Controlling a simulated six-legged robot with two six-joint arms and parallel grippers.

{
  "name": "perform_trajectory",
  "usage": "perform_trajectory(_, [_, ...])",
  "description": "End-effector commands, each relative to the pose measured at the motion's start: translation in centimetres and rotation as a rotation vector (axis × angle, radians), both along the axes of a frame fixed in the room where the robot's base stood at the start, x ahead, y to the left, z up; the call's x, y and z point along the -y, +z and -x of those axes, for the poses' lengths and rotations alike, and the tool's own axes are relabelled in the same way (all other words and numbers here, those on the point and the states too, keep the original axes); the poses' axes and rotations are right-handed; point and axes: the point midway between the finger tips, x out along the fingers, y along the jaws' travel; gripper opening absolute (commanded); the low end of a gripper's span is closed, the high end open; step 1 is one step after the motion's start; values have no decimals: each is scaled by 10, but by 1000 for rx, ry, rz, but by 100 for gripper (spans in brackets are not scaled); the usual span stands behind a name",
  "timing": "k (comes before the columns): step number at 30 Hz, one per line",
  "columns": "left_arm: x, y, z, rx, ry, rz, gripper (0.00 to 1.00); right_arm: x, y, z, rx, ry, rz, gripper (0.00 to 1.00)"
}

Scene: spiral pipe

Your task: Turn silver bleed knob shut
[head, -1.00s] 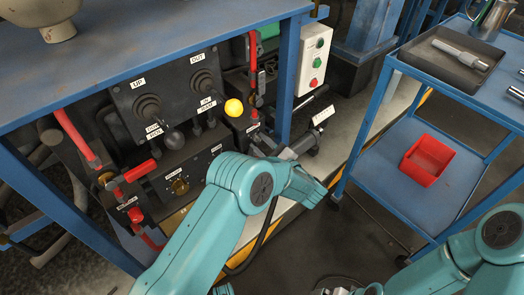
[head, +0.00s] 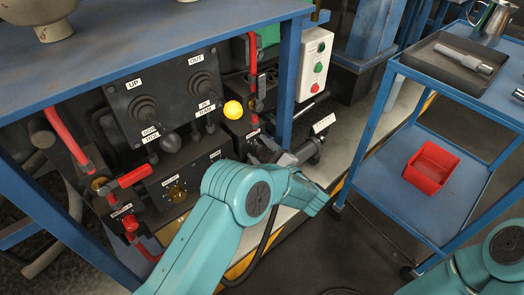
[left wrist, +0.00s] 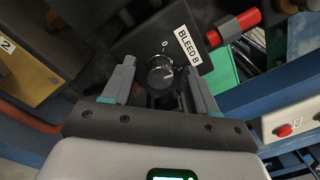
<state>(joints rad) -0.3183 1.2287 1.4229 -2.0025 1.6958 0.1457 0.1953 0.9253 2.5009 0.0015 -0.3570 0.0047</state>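The silver bleed knob (left wrist: 160,72) shows in the left wrist view, beside the white BLEED B label (left wrist: 187,45) and a "0" mark. My left gripper (left wrist: 157,64) is open, with one finger on each side of the knob. I cannot tell whether either finger touches it. In the head view, my left arm reaches the lower right of the machine, near the small white label (head: 324,123). The arm hides the fingertips and the knob there. My right arm shows at the lower right, but its gripper is out of view.
A red-handled valve (left wrist: 236,26) is close beside the label. The lever panel (head: 170,95) with a yellow ball knob (head: 233,109) stands left of my gripper. A button box (head: 315,63) is behind. A blue cart (head: 400,215) holding a red bin (head: 432,167) stands right.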

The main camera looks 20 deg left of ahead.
Motion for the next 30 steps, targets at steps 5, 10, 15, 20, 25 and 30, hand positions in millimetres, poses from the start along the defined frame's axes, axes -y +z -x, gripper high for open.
perform_trajectory(5, [1, -1, 1, -2, -1, -1, 58, 0, 0, 0, 0, 0, 0, 100])
perform_trajectory(10, [6, 0, 4, -4, -2, -2, 58, 0, 2, 0, -1, 1, 0, 100])
perform_trajectory(15, [31, 1, 20, -4, -6, -3, 58, -2, 10, 2, -4, 7, -2, 100])
perform_trajectory(20, [52, 0, 36, -2, -3, -2, 58, -3, 15, 3, -6, 13, -2, 100])
perform_trajectory(25, [62, -2, 43, -1, -1, 0, 58, -4, 16, 4, -7, 14, -3, 100])
perform_trajectory(30, [62, -2, 44, -1, 0, -1, 58, -4, 16, 4, -7, 15, -3, 100])
